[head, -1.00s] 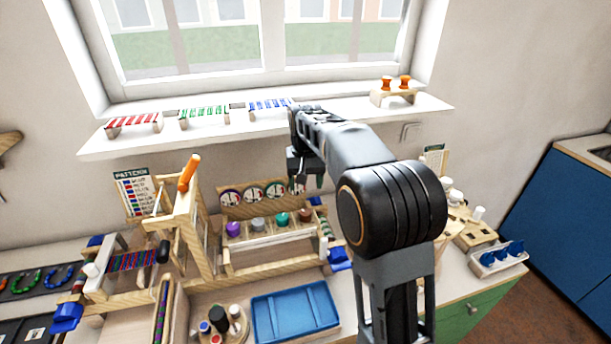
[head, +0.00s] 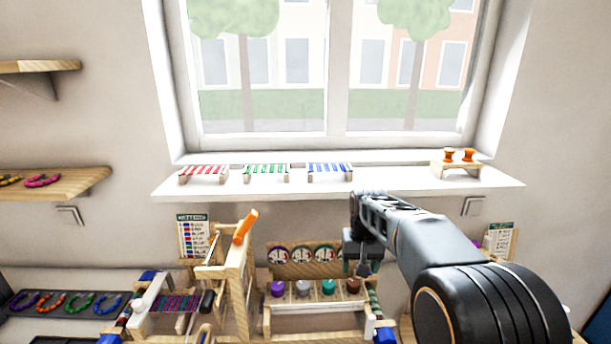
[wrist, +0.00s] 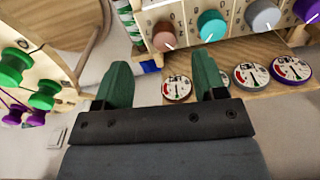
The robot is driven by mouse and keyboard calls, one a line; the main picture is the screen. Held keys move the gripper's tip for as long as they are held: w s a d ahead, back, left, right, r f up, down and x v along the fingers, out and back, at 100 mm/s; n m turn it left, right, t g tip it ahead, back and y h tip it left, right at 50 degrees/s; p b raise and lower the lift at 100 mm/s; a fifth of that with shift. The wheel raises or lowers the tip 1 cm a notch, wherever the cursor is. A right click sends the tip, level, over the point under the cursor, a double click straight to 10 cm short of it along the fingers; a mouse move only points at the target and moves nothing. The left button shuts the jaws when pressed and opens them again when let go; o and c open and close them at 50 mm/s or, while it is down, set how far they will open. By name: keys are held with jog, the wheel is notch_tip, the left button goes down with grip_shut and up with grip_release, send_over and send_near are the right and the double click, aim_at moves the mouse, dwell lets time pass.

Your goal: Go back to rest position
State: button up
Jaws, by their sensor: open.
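My gripper (wrist: 163,85) shows in the wrist view with its two green fingers apart and nothing between them. In the head view my gripper (head: 359,265) hangs at the right end of the wooden dial rack, in front of the wall below the window sill; its fingertips are small there. The dial rack (head: 318,270) carries several round gauges along its top and several coloured knobs below. In the wrist view a gauge (wrist: 177,89) and a brown knob (wrist: 166,36) lie beyond the fingers. I cannot tell how close the fingers are to the rack.
The white window sill (head: 400,187) above holds red, green and blue striped racks and a stand with orange spools (head: 458,156). A wooden frame with an orange handle (head: 245,227) stands left of the dial rack. Green spools (wrist: 45,95) show at left in the wrist view.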

jog(key=s+n+t, duration=0.1)
jog(key=s+t, duration=0.2)
jog(key=s, duration=1.7)
jog(key=shift+s+t, duration=0.15)
jog(key=shift+t, duration=0.15)
jog(key=shift+d+f, duration=0.1)
